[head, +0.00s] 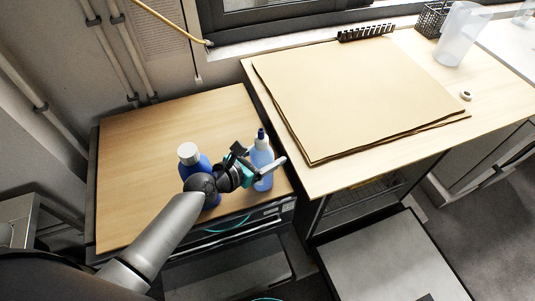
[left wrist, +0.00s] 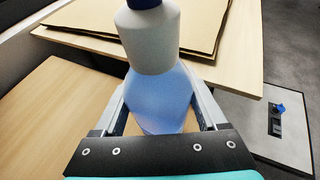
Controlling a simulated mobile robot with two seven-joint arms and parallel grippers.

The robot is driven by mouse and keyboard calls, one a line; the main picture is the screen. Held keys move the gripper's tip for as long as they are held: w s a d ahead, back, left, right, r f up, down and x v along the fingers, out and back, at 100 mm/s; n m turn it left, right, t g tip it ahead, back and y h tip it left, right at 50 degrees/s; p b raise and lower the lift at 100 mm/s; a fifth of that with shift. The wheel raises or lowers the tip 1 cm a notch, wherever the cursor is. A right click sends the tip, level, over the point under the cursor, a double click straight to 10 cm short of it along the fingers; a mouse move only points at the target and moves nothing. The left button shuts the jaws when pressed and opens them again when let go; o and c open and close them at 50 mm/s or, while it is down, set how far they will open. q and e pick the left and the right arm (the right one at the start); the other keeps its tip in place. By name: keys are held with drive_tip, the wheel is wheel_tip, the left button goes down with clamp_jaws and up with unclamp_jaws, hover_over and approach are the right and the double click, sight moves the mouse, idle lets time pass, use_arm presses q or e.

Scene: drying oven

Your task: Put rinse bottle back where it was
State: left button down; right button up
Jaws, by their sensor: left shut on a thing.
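The rinse bottle (head: 261,157) is translucent light blue with a white shoulder and a dark blue top. It is roughly upright at the right front of the lower wooden top (head: 150,135). My left gripper (head: 262,174) is shut on its body, one finger on each side. In the left wrist view the rinse bottle (left wrist: 160,95) fills the space between the fingers. I cannot tell whether its base touches the wooden top. My right gripper is not in view.
A blue bottle with a white cap (head: 188,154) stands left of the rinse bottle, partly behind my left arm. The higher bench at right holds brown sheets (head: 360,90), a black rack (head: 366,32), a mesh basket (head: 431,20) and a clear beaker (head: 461,35). The lower top's left side is clear.

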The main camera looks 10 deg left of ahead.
use_arm(q)
drive_tip(key=shift+c, duration=1.1)
unclamp_jaws()
drive_tip(key=shift+f, duration=0.1)
drive_tip(key=p+v, duration=0.1)
drive_tip(key=v, duration=1.1)
drive_tip(key=shift+p, duration=0.3)
